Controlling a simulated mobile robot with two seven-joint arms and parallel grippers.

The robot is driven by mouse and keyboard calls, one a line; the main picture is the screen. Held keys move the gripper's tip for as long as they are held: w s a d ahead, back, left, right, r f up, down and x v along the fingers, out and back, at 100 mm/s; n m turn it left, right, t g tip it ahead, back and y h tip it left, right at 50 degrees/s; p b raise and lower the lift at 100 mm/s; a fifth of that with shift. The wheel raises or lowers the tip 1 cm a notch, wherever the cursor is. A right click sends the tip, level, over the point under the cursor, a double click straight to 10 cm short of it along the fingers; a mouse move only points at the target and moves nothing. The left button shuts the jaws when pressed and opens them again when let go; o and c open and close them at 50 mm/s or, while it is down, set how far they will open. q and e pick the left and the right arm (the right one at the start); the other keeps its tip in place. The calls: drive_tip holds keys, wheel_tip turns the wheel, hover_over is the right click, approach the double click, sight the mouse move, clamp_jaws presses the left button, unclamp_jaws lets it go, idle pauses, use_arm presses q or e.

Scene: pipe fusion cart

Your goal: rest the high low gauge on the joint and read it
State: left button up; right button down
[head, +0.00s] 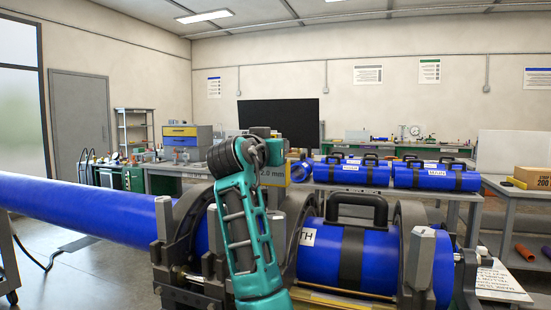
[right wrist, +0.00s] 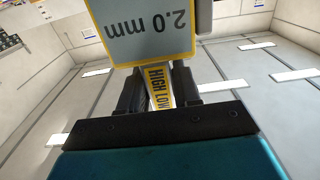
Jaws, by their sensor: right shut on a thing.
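My right gripper (right wrist: 158,92) is shut on the high low gauge (right wrist: 152,40). The gauge has a grey plate with a yellow edge reading "2.0 mm", upside down in the right wrist view, and a yellow "HIGH LOW" strip between the fingers. In the head view the gauge (head: 273,175) shows partly behind my teal right arm, above the clamps. A long blue pipe (head: 90,208) comes in from the left and a short blue pipe (head: 380,262) lies to the right. My arm hides the joint, so I cannot tell whether the gauge touches it. My left gripper is out of view.
Dark clamp rings (head: 410,235) with grey blocks hold the pipes. A black handle (head: 357,207) stands up from the right pipe. Behind is a bench (head: 455,199) with more blue pipes. A cardboard box (head: 532,179) sits at the right. Open floor shows at left.

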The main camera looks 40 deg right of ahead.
drive_tip(key=shift+f, duration=0.25)
idle(0.7)
drive_tip(key=shift+w+r+p, duration=0.1)
drive_tip(key=shift+r+p, duration=0.6)
drive_tip(key=shift+r, duration=0.05)
drive_tip(key=shift+r+p, duration=2.3)
drive_tip(key=shift+r, duration=0.7)
drive_tip(key=shift+f, duration=0.1)
